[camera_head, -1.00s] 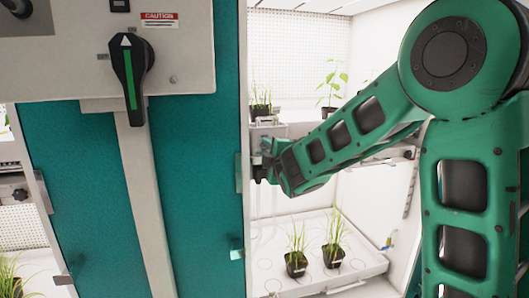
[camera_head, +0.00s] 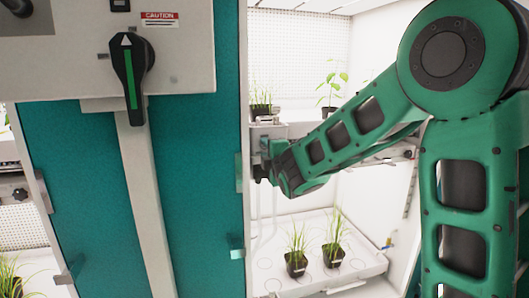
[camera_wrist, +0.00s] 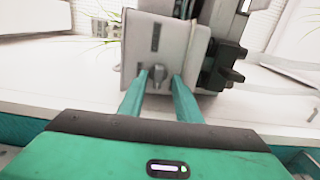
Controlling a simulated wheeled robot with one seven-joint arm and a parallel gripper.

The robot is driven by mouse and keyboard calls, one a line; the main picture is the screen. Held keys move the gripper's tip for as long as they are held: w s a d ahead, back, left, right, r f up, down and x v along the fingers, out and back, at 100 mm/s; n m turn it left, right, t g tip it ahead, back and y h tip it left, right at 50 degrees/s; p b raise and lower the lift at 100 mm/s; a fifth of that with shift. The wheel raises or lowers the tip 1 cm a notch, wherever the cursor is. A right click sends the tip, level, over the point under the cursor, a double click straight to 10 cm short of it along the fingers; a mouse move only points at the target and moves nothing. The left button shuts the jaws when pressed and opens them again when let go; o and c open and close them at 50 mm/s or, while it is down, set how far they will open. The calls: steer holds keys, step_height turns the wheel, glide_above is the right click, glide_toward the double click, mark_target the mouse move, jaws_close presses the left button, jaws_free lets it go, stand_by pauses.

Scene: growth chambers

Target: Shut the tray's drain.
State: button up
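The white tray (camera_head: 340,278) with two potted grasses is low in the chamber. A small valve with yellow and blue parts (camera_head: 387,243) is at its right edge, apart from my gripper; its setting is too small to tell. In the wrist view, my gripper (camera_wrist: 159,75) has its two green fingers apart, one on either side of a small grey knob (camera_wrist: 158,73) on a light grey box (camera_wrist: 150,42). Gaps show between knob and fingers. In the head view my gripper is at the chamber's left side, its fingers largely hidden by my wrist.
A teal panel (camera_head: 195,180) borders the chamber opening on the left. A shelf above the tray carries potted plants (camera_head: 261,100). In the wrist view a dark clamp-like part (camera_wrist: 225,62) is right of the grey box. Space above the tray is mostly clear.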

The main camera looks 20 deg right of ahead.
steer(key=shift+s+d, duration=0.1)
steer(key=s, duration=1)
steer(key=shift+s, duration=0.25)
steer(key=s+d+f+m+g+h, duration=0.2)
steer(key=s+d+f+m+g, duration=0.35)
steer(key=d, duration=0.35)
steer(key=s+d+f+m+g+h, duration=0.2)
steer(key=s+d+f+m+g, duration=0.2)
steer(key=s+d+f+m, duration=0.4)
steer(key=s+f+m+g+y, duration=0.2)
steer(key=s+m+g, duration=0.2)
steer(key=s, duration=0.9)
steer(key=s+f+m+g+y, duration=0.1)
steer(key=s+m+g, duration=0.3)
steer(key=s, duration=0.9)
steer(key=m+y, duration=0.1)
steer(key=m, duration=0.2)
steer(key=shift+f, duration=0.4)
steer(key=shift+s+d+g, duration=0.1)
steer(key=shift+g, duration=0.15)
